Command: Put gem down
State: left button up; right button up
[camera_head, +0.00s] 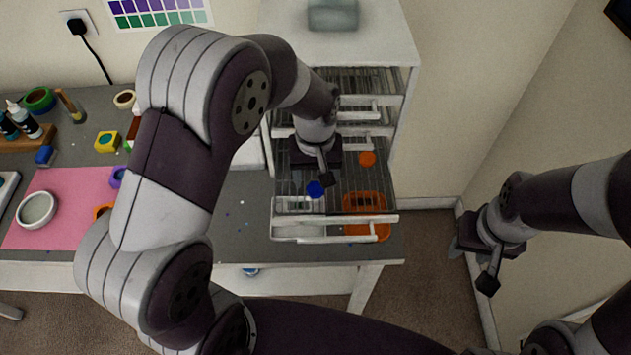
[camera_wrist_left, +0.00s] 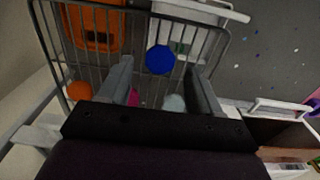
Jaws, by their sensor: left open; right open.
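A blue gem (camera_head: 316,189) lies in the pulled-out wire drawer (camera_head: 335,219). In the left wrist view the blue gem (camera_wrist_left: 159,59) shows between and just beyond the fingertips, apart from both fingers as far as I can tell. My left gripper (camera_head: 322,170) reaches into the drawer from above; in its wrist view (camera_wrist_left: 162,72) the jaws are open and empty. An orange gem (camera_head: 367,158) lies further back, also in the left wrist view (camera_wrist_left: 80,91). A pink piece (camera_wrist_left: 134,97) and a pale piece (camera_wrist_left: 173,103) are partly hidden by the gripper. My right gripper (camera_head: 474,250) is open and empty at the right.
An orange basket (camera_head: 366,203) stands at the drawer's front right, a whitish bin (camera_head: 293,204) at its front left. White drawer unit walls (camera_head: 405,110) rise behind.

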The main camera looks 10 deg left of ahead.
aim_at(315, 190)
pick_arm(q)
notch_tip(315, 190, up, 9)
jog(key=s+a+f+m+t, duration=0.1)
jog(key=s+a+f+m, duration=0.2)
jog(key=s, duration=0.7)
jog(key=a+f, duration=0.2)
jog(key=a, duration=0.1)
jog(key=shift+s+a+f+p, duration=0.15)
jog(key=shift+s+f+p, duration=0.05)
jog(key=shift+s+p, duration=0.1)
jog(key=shift+w, duration=0.1)
jog(key=shift+c, duration=0.3)
